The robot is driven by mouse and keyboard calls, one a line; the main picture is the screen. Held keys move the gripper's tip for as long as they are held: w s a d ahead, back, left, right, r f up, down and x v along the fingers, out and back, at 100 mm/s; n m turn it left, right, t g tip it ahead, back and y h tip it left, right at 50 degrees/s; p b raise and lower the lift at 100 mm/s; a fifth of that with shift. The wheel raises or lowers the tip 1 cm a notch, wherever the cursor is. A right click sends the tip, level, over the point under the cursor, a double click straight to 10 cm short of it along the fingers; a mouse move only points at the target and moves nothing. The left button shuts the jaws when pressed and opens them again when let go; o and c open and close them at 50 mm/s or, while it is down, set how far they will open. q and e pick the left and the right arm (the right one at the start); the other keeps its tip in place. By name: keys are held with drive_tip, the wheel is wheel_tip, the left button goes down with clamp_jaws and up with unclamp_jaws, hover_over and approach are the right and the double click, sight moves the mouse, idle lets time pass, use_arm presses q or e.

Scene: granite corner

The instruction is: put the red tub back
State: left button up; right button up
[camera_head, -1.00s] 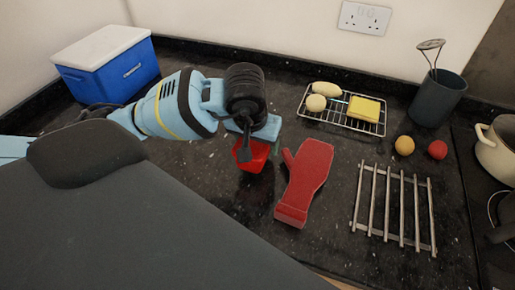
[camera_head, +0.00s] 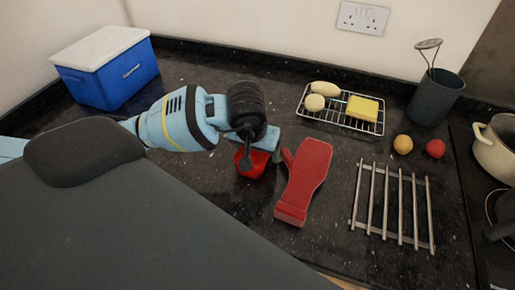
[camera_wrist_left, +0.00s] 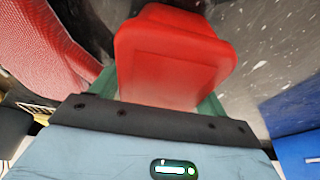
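The red tub (camera_head: 250,165) is on or just above the dark counter, left of the red oven mitt. I cannot tell whether it touches the counter. My left gripper (camera_head: 262,158) is over the tub with one finger at each side. In the left wrist view the tub (camera_wrist_left: 172,60) fills the space between the green fingers (camera_wrist_left: 160,95), which are shut on it. The gripper partly hides the tub in the head view. My right gripper is not in view.
The red mitt (camera_head: 305,180) lies close right of the tub. Further right are a slatted metal trivet (camera_head: 371,200), a wire rack (camera_head: 337,118), two small round fruits (camera_head: 403,144) and a utensil pot (camera_head: 435,100). A blue cooler box (camera_head: 115,82) stands back left.

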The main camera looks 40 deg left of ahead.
use_arm(q)
drive_tip(key=shift+r, duration=0.55)
drive_tip(key=v, duration=1)
drive_tip(key=shift+s+p, duration=0.1)
drive_tip(key=shift+p, duration=0.25)
drive_tip(key=shift+o, duration=0.4)
drive_tip(key=shift+s+d+r, duration=0.1)
drive_tip(key=shift+s+r, duration=0.15)
drive_tip(key=shift+r, duration=0.3)
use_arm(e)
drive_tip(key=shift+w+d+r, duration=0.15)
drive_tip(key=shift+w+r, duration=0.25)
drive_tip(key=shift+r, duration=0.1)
